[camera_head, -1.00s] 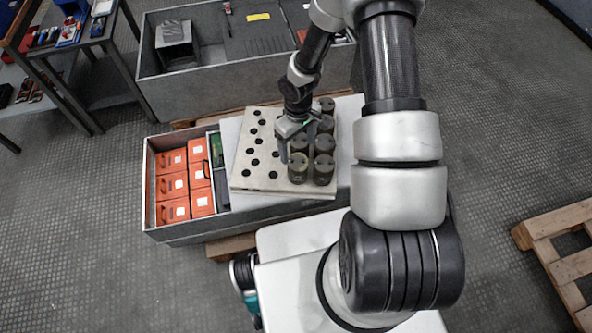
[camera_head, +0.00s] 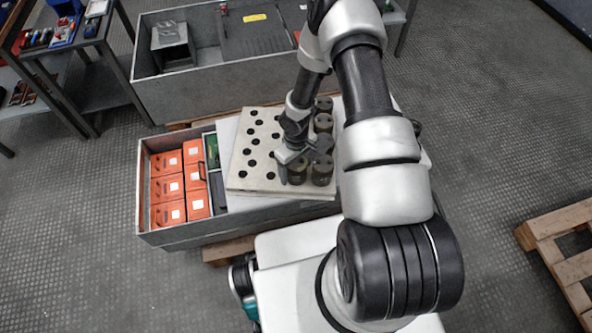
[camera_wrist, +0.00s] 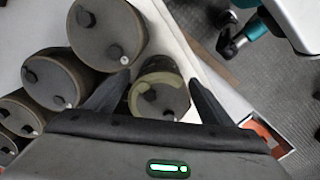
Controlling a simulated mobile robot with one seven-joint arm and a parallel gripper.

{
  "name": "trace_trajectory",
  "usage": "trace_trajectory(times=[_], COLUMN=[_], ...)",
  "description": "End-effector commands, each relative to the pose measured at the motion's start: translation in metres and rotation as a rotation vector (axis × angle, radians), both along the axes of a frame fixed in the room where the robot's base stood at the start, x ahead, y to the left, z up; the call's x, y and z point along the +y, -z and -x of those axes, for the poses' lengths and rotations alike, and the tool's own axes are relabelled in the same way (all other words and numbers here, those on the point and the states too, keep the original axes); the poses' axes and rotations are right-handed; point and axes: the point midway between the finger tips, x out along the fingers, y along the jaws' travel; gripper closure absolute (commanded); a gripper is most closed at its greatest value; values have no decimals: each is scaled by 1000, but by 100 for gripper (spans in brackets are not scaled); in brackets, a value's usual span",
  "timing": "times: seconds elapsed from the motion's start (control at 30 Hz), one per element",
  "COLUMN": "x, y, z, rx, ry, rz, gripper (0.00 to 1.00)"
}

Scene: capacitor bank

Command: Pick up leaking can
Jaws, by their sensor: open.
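Several dark cylindrical cans stand on the right side of a pale plate with round holes (camera_head: 262,184). One can (camera_wrist: 158,98) has a smeared yellowish-olive stain on its top and side, unlike the plain dark cans (camera_wrist: 96,28) beside it. It appears to be the front-left can (camera_head: 297,173) in the head view. My gripper (camera_wrist: 158,78) is open, with one finger on each side of the stained can. In the head view my gripper (camera_head: 290,160) is low over the front of the can group and hides part of it. Whether the fingers touch the can is unclear.
Neighbouring cans stand close to my gripper's left finger in the wrist view. A grey crate (camera_head: 190,236) with orange boxes (camera_head: 168,187) is left of the plate. Another grey bin (camera_head: 190,97) stands behind. A wooden pallet (camera_head: 560,250) lies at right.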

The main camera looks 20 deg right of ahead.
Motion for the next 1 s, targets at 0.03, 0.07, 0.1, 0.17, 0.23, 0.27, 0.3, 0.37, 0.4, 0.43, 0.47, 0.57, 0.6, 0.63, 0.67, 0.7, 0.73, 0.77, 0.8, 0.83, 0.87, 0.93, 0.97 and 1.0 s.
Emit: trace_trajectory(times=[0.03, 0.07, 0.1, 0.17, 0.23, 0.27, 0.3, 0.37, 0.4, 0.43, 0.47, 0.57, 0.6, 0.63, 0.67, 0.7, 0.73, 0.77, 0.8, 0.83, 0.87, 0.93, 0.97, 1.0], x=[0, 0, 0, 0, 0, 0, 0, 0, 0, 0, 0, 0, 0, 0, 0, 0, 0, 0, 0, 0, 0, 0, 0, 0], y=[0, 0, 0, 0, 0, 0, -1, -1, -1, -1, -1, -1, -1, -1, -1, -1, -1, -2, -3, -4, -6, -11, -14, -18], z=[0, 0, 0, 0, 0, 0, 0, 0, 0, 0, 0, -1, -1, -1, -1, -1, -1, -1, -1, -1, -1, -2, -2, -1], rx=[0, 0, 0, 0, 0, 0, 0, 0, 0, 0, 0, -1, -1, -1, -1, -1, -1, -1, -1, -1, -3, -3, -3, -2], ry=[0, 0, 0, 0, 0, 0, 1, 1, 1, 1, 1, 1, 1, 1, 1, 1, 1, 1, 1, 1, 1, 2, 2, 3], rz=[0, 0, 1, 0, 0, 0, 0, 0, 1, 1, 1, 0, 0, 0, 0, 0, 0, 0, 0, 0, 1, 1, 1, 1], gripper=[25, 25, 25, 25, 36, 41, 48, 58, 65, 70, 75, 86, 86, 86, 86, 86, 86, 86, 86, 86, 86, 86, 86, 86])
